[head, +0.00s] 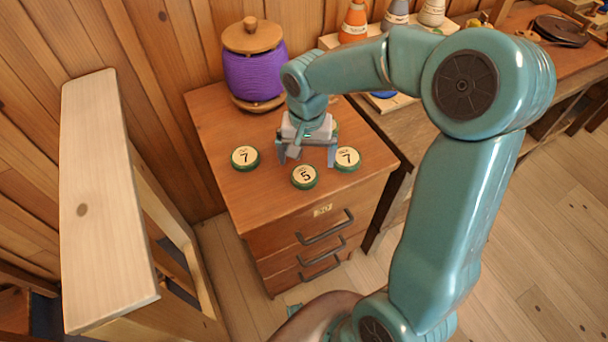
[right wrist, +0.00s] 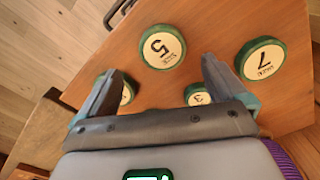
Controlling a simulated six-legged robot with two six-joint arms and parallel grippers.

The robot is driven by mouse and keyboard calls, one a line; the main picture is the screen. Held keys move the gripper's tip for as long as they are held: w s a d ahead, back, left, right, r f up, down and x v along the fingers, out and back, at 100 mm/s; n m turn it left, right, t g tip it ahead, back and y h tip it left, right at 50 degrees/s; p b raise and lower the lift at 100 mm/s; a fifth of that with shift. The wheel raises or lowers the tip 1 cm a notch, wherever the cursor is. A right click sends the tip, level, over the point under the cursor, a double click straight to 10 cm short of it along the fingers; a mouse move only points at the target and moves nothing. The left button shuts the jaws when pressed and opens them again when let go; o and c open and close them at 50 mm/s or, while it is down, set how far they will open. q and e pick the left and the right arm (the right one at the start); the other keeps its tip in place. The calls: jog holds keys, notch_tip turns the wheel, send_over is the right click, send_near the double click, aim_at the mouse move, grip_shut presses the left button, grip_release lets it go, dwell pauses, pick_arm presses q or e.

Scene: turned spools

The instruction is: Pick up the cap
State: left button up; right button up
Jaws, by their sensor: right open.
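Several round caps with green rims and pale numbered tops lie on the wooden cabinet top (head: 222,125). In the head view I see a left cap marked 7 (head: 245,158), a front cap marked 5 (head: 305,176) and a right cap marked 7 (head: 347,158). My right gripper (head: 306,157) is open and empty, pointing down above the caps. In the right wrist view, its fingers (right wrist: 160,70) frame the 5 cap (right wrist: 161,47). A cap marked 3 (right wrist: 198,95) lies partly behind one finger; the gripper hides it in the head view. My left gripper is not in view.
A purple spool (head: 252,75) stands at the back left of the cabinet top. A workbench with orange, grey and cream cones (head: 354,22) adjoins on the right. A pale wooden stand (head: 105,200) rises at the left. The front left of the cabinet top is clear.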

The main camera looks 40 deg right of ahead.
aim_at(304, 172)
jog(key=f, duration=0.5)
jog(key=shift+w+a+f, duration=0.1)
jog(key=shift+w+f, duration=0.05)
jog(key=shift+w, duration=0.05)
jog(key=c, duration=1.1)
